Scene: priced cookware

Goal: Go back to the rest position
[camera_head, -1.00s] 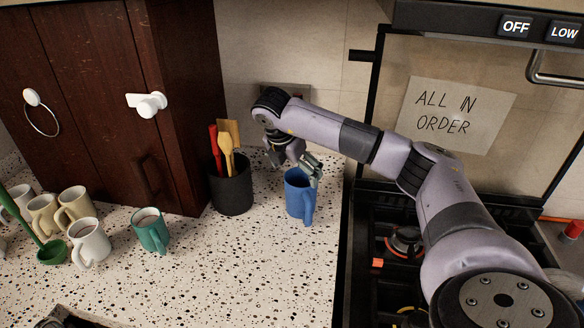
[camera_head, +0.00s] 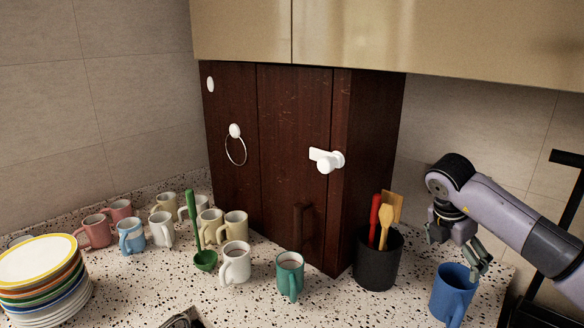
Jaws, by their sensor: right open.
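My right arm comes in from the right. Its gripper (camera_head: 459,250) is open and hangs at the blue mug (camera_head: 452,296), with one finger over or just behind the mug's rim. I cannot tell whether it touches the mug. The blue mug stands upright on the speckled counter at the lower right, its handle toward me. My left gripper is not in view.
A black utensil holder (camera_head: 377,262) stands close left of the gripper, against a dark wooden cabinet (camera_head: 290,140). A teal mug (camera_head: 290,274), a white mug (camera_head: 235,264), several other mugs and a plate stack (camera_head: 40,285) stand farther left. A black frame edge (camera_head: 562,225) rises at the right.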

